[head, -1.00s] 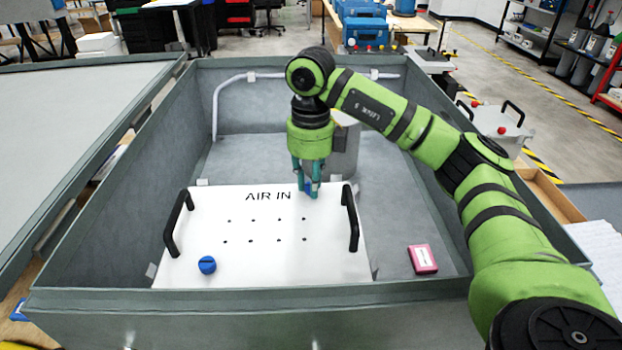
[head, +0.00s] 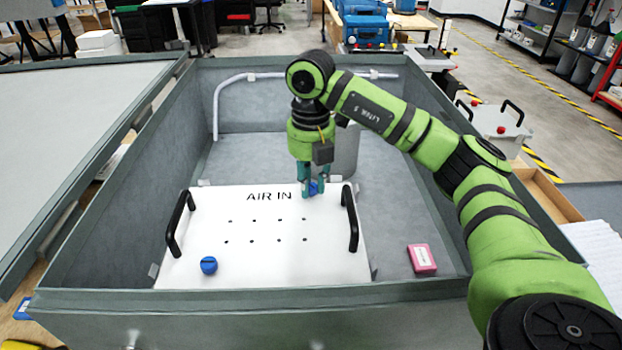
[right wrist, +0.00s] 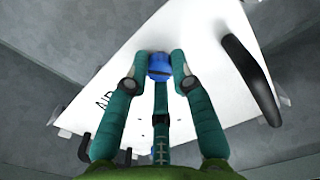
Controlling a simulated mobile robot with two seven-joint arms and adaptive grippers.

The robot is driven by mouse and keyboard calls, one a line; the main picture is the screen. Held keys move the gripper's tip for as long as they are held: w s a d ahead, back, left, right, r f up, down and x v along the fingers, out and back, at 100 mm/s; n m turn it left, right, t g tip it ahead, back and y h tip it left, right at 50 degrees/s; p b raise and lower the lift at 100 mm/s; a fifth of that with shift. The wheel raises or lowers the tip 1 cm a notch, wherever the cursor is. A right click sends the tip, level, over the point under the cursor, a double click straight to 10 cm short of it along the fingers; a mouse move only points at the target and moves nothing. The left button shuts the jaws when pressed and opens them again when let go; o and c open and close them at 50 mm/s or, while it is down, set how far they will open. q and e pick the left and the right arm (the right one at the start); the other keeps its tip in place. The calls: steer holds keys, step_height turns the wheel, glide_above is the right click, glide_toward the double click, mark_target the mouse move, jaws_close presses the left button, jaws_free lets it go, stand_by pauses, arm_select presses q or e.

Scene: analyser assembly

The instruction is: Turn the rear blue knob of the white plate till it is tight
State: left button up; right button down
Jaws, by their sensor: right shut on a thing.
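The white plate (head: 270,255) lies in the grey bin, with "AIR IN" printed along its far edge and a black handle on each side. The rear blue knob (head: 314,188) sits at the plate's far right and is partly hidden by my fingers. My right gripper (head: 312,192) points down over it and is shut on it. In the right wrist view the knob (right wrist: 159,66) shows between the teal fingers (right wrist: 160,75). The front blue knob (head: 208,265) stands free at the plate's near left. My left gripper is not in view.
The right handle (head: 349,217) stands close to my right gripper, and the left handle (head: 179,224) is farther off. A pink box (head: 422,258) lies on the bin floor at right. The bin's walls (head: 110,190) surround the plate. A grey cylindrical thing (head: 343,150) stands behind the gripper.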

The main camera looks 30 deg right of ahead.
steer(key=m, duration=0.4)
steer(key=shift+w+d+r+m, duration=0.1)
steer(key=shift+w+r+m, duration=0.05)
steer(key=shift+r+m, duration=0.2)
steer(key=m+p, duration=0.1)
steer(key=m, duration=0.2)
steer(key=shift+m, duration=0.35)
steer(key=m+p, duration=0.1)
steer(key=m, duration=0.4)
steer(key=shift+m+p, duration=0.35)
steer(key=shift+m, duration=0.75)
steer(key=m+p, duration=0.7)
steer(key=p, duration=0.8)
steer(key=shift+r, duration=0.15)
steer(key=shift+f+m+p, duration=0.25)
steer(key=shift+m+p, duration=0.75)
steer(key=shift+p, duration=0.3)
steer(key=shift+w, duration=0.1)
